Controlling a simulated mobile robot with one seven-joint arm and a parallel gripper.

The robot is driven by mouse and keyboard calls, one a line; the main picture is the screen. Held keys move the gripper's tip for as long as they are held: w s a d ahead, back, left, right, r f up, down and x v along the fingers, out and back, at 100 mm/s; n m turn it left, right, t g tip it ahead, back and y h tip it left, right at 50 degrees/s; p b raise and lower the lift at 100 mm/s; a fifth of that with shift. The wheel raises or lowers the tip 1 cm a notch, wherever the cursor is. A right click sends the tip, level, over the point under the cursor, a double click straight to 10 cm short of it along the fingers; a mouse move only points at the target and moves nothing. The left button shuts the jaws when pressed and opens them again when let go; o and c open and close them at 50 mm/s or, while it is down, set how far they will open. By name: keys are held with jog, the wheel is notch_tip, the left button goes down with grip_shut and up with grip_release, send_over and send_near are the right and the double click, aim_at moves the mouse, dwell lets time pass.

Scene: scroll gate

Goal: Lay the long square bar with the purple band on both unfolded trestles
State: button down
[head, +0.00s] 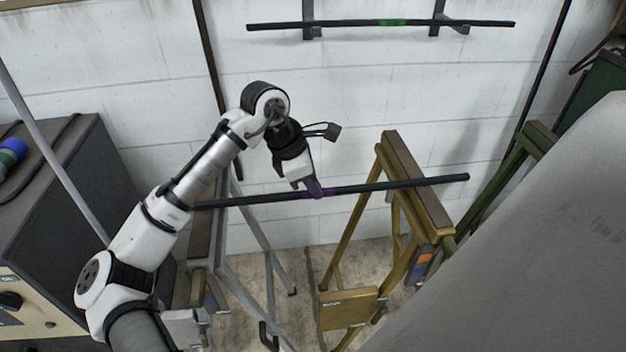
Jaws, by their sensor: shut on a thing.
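The long dark square bar (385,186) with the purple band (305,194) runs across the middle of the head view, its right end a little higher in the picture. My gripper (316,191) is shut on it at the band, which it partly covers. The yellow trestle (402,165) stands with legs spread; the bar's right part crosses its top beam in the picture. The grey trestle (200,245) stands at left, partly behind my arm; the bar's left end shows near its top beam. I cannot tell whether the bar touches either beam.
A second dark bar with a green band (392,22) lies on wall brackets. A green frame (515,178) stands at right, partly hidden by a large grey surface (540,260). A dark cabinet (65,190) stands at left. Concrete floor shows between the trestles.

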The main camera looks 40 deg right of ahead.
jog(key=shift+f, duration=0.3)
dwell(0.7)
jog(key=c, duration=1.4)
grip_release()
jog(key=shift+o, duration=0.2)
jog(key=shift+f, duration=0.1)
jog(key=v, duration=1.4)
jog(key=shift+p, duration=0.35)
jog(key=shift+w, duration=0.1)
